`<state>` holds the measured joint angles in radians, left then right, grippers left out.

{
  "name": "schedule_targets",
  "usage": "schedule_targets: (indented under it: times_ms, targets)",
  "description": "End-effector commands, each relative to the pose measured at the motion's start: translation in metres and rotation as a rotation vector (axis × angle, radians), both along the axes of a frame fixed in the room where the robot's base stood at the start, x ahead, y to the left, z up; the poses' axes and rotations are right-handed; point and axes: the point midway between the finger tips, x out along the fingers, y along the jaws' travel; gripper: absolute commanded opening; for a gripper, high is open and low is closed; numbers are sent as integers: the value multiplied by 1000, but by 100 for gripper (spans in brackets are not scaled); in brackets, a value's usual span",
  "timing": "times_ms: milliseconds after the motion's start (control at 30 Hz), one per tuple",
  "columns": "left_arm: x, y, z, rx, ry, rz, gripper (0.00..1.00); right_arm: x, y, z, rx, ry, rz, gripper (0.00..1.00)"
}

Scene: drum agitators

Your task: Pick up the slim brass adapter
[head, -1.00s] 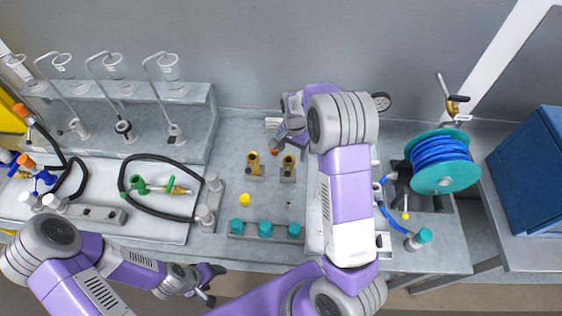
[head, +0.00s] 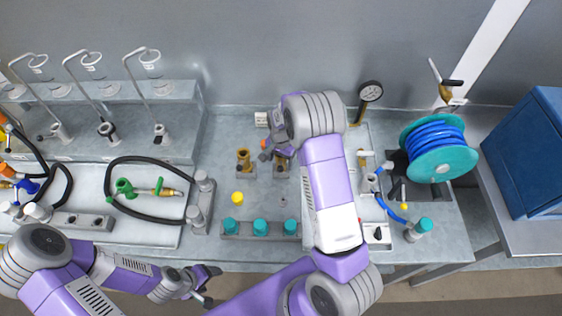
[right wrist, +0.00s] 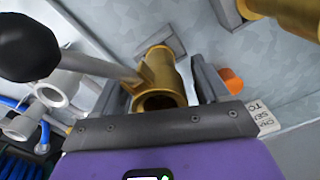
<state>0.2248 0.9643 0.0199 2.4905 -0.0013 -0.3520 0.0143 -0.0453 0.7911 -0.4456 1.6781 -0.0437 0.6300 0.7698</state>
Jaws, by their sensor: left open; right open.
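Two brass fittings stand in small grey holders in mid-bench: a left one (head: 244,159) and a right one (head: 280,170), partly covered by my right gripper (head: 279,152). In the right wrist view, one brass fitting (right wrist: 160,84), hollow at its open end, lies between the spread fingers of the right gripper (right wrist: 160,88), with no clear grip on it. The other brass fitting (right wrist: 287,14) is cut off at the top right and looks wider there. My left gripper (head: 207,286) is open and empty in front of the bench.
Three teal caps (head: 261,228) stand in a rack in front of the fittings. A grey rod with a dark round end (right wrist: 30,48) crosses beside the right gripper. A blue hose reel (head: 438,148) stands right.

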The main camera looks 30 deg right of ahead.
Motion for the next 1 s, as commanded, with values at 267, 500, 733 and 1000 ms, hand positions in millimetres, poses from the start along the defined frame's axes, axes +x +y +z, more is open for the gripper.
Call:
schedule_targets:
  times_ms: [267,500,733,1000]
  targets:
    - [0,0,0,0,0,0,70,0,0,0,0,-1,0,65]
    - [0,0,0,0,0,0,70,0,0,0,0,-1,0,29]
    - [0,0,0,0,0,0,70,1,0,0,0,-1,0,8]
    - [0,0,0,0,0,0,70,1,-1,15,-1,-6,0,8]
